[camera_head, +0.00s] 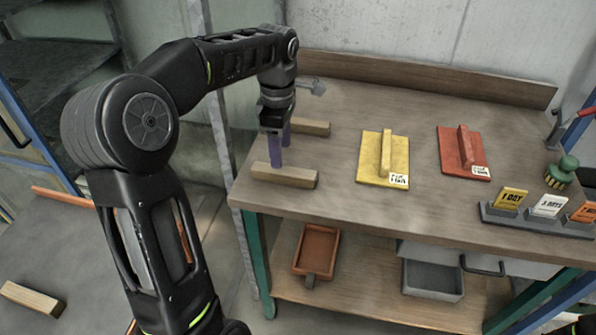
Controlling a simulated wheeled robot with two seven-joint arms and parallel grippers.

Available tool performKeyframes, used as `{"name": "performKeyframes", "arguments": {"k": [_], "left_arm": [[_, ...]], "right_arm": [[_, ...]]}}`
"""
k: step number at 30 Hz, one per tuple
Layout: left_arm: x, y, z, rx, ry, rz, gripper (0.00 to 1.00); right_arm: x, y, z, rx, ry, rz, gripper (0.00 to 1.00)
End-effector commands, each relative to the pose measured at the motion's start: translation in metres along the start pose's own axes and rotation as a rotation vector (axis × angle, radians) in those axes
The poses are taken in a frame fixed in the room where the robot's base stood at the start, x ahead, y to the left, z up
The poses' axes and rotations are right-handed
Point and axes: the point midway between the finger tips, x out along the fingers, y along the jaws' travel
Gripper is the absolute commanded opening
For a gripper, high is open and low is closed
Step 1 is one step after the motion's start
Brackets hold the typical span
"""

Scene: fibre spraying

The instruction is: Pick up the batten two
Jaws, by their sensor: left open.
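A near wooden batten (284,176) lies flat at the left front of the workbench top. A second, similar batten (310,128) lies behind it, partly hidden by my left gripper. A third wooden batten (30,298) lies on the dark surface at the lower left. No marking shows which one is batten two. My left gripper (280,156) points down with its purple fingers open. One fingertip overlaps the back edge of the near batten in the picture; I cannot tell whether it touches. My right gripper is not in view.
On the workbench (330,205) are a yellow float (371,171), a red float (450,160), a rack of day cards (530,220) and a green-handled brush (561,172). The lower shelf holds an orange tray (316,246) and a grey bin (432,279). A raised board edges the back.

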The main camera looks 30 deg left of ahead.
Motion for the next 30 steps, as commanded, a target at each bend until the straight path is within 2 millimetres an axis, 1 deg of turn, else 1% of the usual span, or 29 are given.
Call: {"name": "performKeyframes", "arguments": {"k": [8, 16, 26, 29, 30], "left_arm": [[0.001, 0.0, 0.001, 0.0, -0.001, 0.0, 0.56], [0.025, 0.0, 0.001, 0.001, 0.0, -0.002, 0.56], [0.027, 0.001, 0.001, 0.001, -0.001, 0.0, 0.56], [0.034, 0.0, 0.001, 0.0, -0.001, -0.003, 0.56], [0.038, 0.001, 0.002, 0.0, -0.001, -0.004, 0.56]], "right_arm": [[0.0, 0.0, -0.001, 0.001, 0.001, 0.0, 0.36], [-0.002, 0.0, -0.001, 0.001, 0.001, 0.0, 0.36], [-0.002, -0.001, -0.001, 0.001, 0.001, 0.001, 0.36], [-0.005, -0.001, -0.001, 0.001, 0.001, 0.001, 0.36], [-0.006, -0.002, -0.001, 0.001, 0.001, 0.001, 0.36]]}}
